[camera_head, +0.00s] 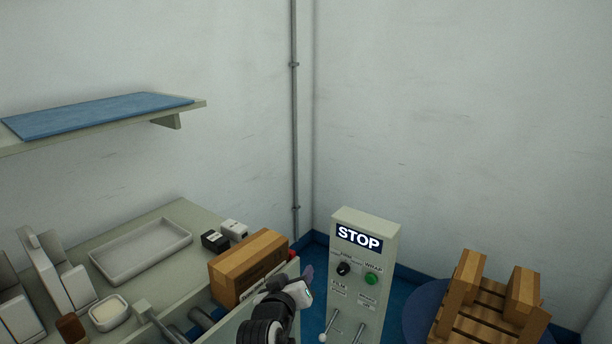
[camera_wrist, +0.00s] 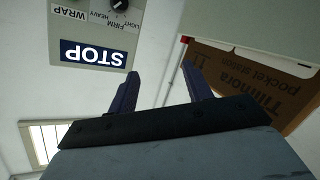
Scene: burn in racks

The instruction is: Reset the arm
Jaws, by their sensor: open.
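My gripper (camera_head: 306,274) is in the lower middle of the head view, raised between the cardboard box on the bench and the grey control box with the STOP sign. In the wrist view my gripper (camera_wrist: 163,84) shows two dark purple fingers spread apart with nothing between them. My dark arm enters from the bottom edge of the head view and partly hides the bench front.
The control box (camera_head: 385,226) stands right of my gripper, with a knob, a green button and levers. A cardboard box (camera_head: 232,280) sits close on the left. A wooden pallet (camera_head: 480,318) with boxes is at lower right; a shelf (camera_head: 190,108) hangs upper left.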

